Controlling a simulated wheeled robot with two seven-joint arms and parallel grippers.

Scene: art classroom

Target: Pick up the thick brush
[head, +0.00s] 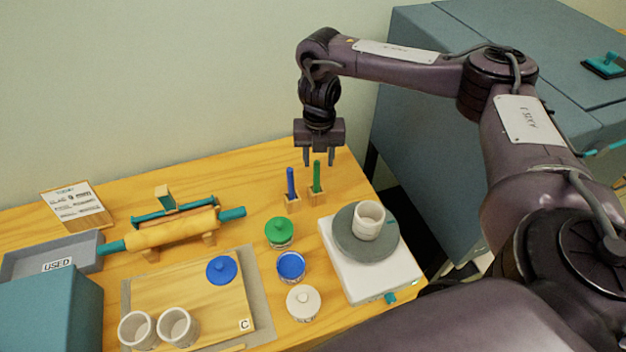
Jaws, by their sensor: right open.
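Two brush-like sticks stand upright in small wooden holders near the back right of the wooden table. One is blue (291,184) and the other is green (316,178). Their bristles do not show, and I cannot tell for sure which one is the thick brush. My right gripper (319,162) is open and points down, its fingertips level in the picture with the top of the green one. I cannot tell whether the fingers are around it or behind it. My left gripper is out of view.
A white wheel base (405,270) with a grey disc (348,246) and a cup (368,220) stands at right. Green (279,231), blue (291,265) and white (303,301) jars are in front. A rolling pin (170,233) and a board (190,295) lie left.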

